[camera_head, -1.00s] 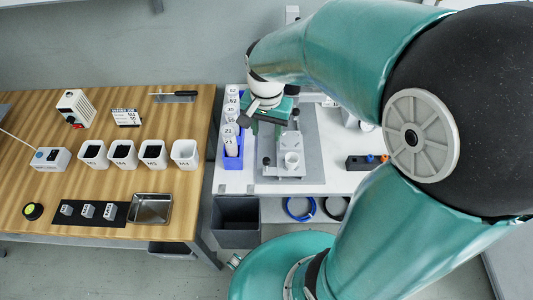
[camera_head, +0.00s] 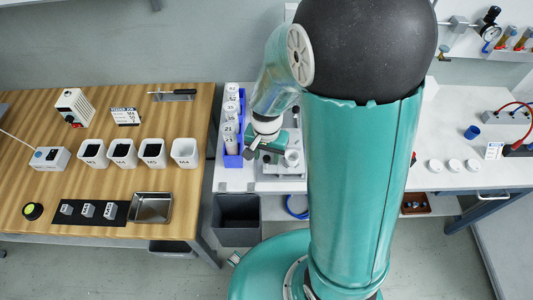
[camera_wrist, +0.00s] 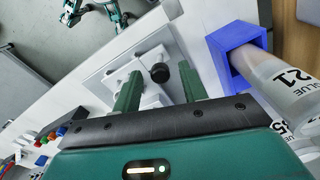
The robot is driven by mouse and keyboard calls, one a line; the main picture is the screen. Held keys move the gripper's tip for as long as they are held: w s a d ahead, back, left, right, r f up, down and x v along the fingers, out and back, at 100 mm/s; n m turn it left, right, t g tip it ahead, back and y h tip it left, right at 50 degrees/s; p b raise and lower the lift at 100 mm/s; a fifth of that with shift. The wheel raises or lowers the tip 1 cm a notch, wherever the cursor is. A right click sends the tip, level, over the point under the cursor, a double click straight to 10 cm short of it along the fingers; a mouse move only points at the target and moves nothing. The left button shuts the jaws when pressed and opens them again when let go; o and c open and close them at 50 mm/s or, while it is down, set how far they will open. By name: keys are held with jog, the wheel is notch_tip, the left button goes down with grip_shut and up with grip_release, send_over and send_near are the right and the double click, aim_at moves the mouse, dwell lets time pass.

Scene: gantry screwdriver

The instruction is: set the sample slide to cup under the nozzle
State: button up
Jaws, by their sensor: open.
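The sample slide is a pale plate on a grey base. In the wrist view its black knob (camera_wrist: 160,72) shows between the two fingertips of my gripper (camera_wrist: 160,76). My gripper is open and empty, and I cannot tell how far it is above the knob. In the head view my gripper (camera_head: 257,150) is at the left side of the fixture, beside a white cup (camera_head: 292,158) on the fixture. My arm hides much of the fixture there, and I cannot make out the nozzle.
A blue rack (camera_head: 232,160) of labelled glue tubes stands close left of my gripper; one tube (camera_wrist: 287,85) looms large in the wrist view. A dark bin (camera_head: 237,215) is below the table's front edge. A wooden bench (camera_head: 90,185) with white bins is at left.

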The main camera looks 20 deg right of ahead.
grip_shut()
jog(key=w+d, duration=0.4)
jog(key=w, duration=0.9)
jog(key=shift+d, duration=0.15)
jog(key=shift+w, duration=0.1)
grip_release()
jog(key=shift+r, duration=0.1)
notch_tip(320, 180, up, 14)
